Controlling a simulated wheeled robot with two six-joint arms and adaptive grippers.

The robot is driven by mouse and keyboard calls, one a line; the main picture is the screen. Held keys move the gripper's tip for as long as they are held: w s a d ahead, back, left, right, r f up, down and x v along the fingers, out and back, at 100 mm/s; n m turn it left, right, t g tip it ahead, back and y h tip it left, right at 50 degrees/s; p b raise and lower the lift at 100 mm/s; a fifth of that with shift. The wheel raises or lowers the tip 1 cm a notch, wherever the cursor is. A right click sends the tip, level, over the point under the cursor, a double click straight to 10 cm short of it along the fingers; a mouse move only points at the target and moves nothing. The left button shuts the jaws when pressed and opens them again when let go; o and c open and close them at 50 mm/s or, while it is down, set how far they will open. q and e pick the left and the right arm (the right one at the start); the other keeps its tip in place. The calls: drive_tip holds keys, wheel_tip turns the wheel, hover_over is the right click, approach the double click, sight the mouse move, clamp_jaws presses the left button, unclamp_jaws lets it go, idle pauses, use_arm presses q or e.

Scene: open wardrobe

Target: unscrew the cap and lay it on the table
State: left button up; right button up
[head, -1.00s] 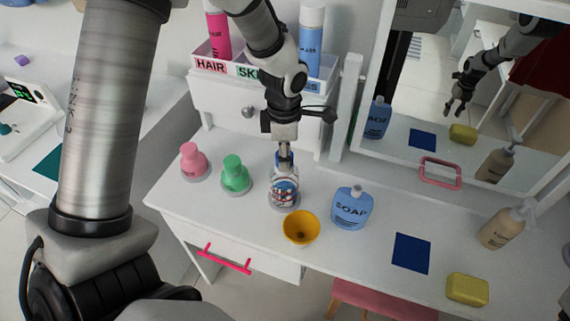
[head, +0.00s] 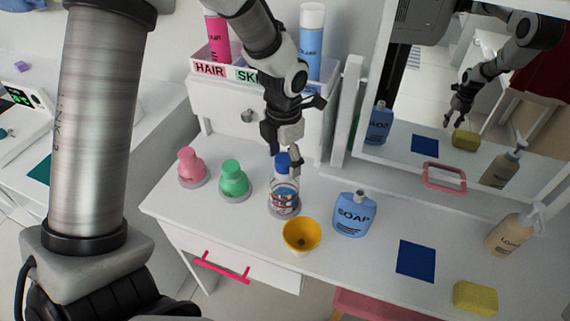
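A clear bottle (head: 284,195) with reddish and blue markings stands upright on the white table (head: 330,262). Its blue cap (head: 282,163) is at the bottle's neck. My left gripper (head: 288,154) points down from above at the cap. One finger shows close along the cap's right side. The other finger is hidden, so I cannot tell whether the gripper is closed on the cap. My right gripper is not in view.
Pink (head: 192,167) and green (head: 233,179) bottles stand left of the clear bottle. A yellow bowl (head: 301,235) is in front, a blue soap bottle (head: 353,215) to the right. A blue square (head: 416,260), yellow sponge (head: 475,298) and lotion bottle (head: 508,234) are farther right.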

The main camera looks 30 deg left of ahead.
use_arm(q)
drive_tip(key=shift+c, duration=0.4)
drive_tip(key=shift+r+m+p, duration=0.15)
drive_tip(key=shift+m+p, duration=0.25)
drive_tip(key=shift+m, duration=0.1)
drive_tip(key=m+p, duration=0.2)
drive_tip(key=m, duration=0.1)
drive_tip(key=shift+r, duration=0.1)
drive_tip(key=m+p, duration=0.2)
drive_tip(key=m, duration=0.2)
drive_tip(key=shift+m, duration=0.4)
drive_tip(key=m+p, duration=0.3)
drive_tip(key=m, duration=0.3)
drive_tip(key=shift+m+p, duration=0.5)
drive_tip(key=shift+m, duration=0.3)
drive_tip(key=shift+f+m, duration=0.25)
drive_tip(key=shift+m, duration=0.25)
